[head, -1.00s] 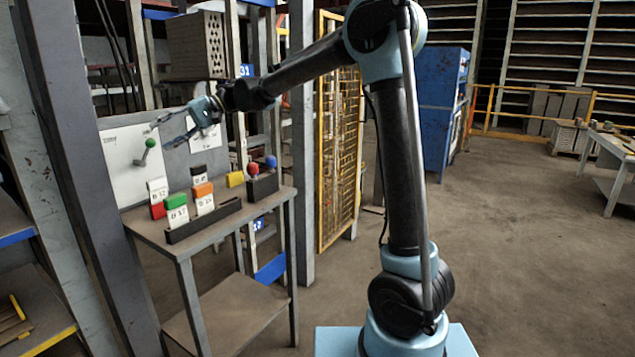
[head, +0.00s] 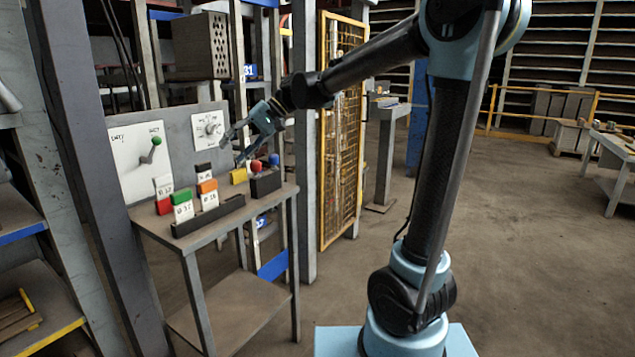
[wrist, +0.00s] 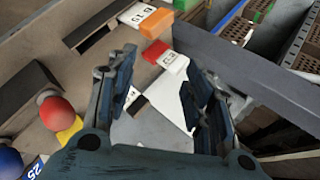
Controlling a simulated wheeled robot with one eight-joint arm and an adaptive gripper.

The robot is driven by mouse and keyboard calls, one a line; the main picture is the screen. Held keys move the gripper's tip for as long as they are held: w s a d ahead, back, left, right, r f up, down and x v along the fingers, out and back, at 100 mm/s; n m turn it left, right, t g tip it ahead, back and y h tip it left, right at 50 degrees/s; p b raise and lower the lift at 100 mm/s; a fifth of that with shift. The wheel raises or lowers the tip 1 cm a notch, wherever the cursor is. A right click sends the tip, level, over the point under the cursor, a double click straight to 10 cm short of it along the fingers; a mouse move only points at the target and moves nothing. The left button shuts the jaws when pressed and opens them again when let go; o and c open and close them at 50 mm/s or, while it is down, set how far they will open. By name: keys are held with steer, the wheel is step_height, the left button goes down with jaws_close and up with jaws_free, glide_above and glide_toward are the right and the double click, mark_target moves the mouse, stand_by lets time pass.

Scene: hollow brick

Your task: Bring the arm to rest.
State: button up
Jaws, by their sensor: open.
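My gripper (head: 233,150) is open and empty in the head view. It hangs in the air above the back right part of the small workbench (head: 235,300), in front of the grey panel, and is clear of the lever with the green knob (head: 156,142). The lever sits on a white plate (head: 128,170) on the panel and tilts up to the right. In the wrist view, the two blue fingers of my gripper (wrist: 158,88) stand apart with nothing held between them.
A dial (head: 208,130) is on the panel. A yellow mesh fence (head: 340,150) stands right of the bench.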

steer(key=s+d+f+m+t+h, duration=0.15)
steer(key=d+f, duration=0.25)
steer(key=d, duration=0.4)
steer(key=s+d+f+t+h, duration=0.1)
steer(key=s+d+f, duration=0.25)
steer(key=d, duration=0.45)
steer(key=s+d+f+m+t+h, duration=0.15)
steer(key=d+f, duration=0.25)
steer(key=d, duration=0.5)
steer(key=s+d+f+h, duration=0.2)
steer(key=s+d+f, duration=0.3)
steer(key=d+f, duration=0.2)
steer(key=s+d+f+m+t+h, duration=0.1)
steer(key=s+d+f+h, duration=0.2)
steer(key=s+d+f, duration=0.3)
steer(key=d+f, duration=0.1)
steer(key=d, duration=0.3)
steer(key=shift+s+d+f+t, duration=0.15)
steer(key=shift+d+f+t, duration=0.15)
steer(key=shift+d, duration=0.05)
steer(key=c, duration=0.3)
steer(key=shift+a, duration=0.15)
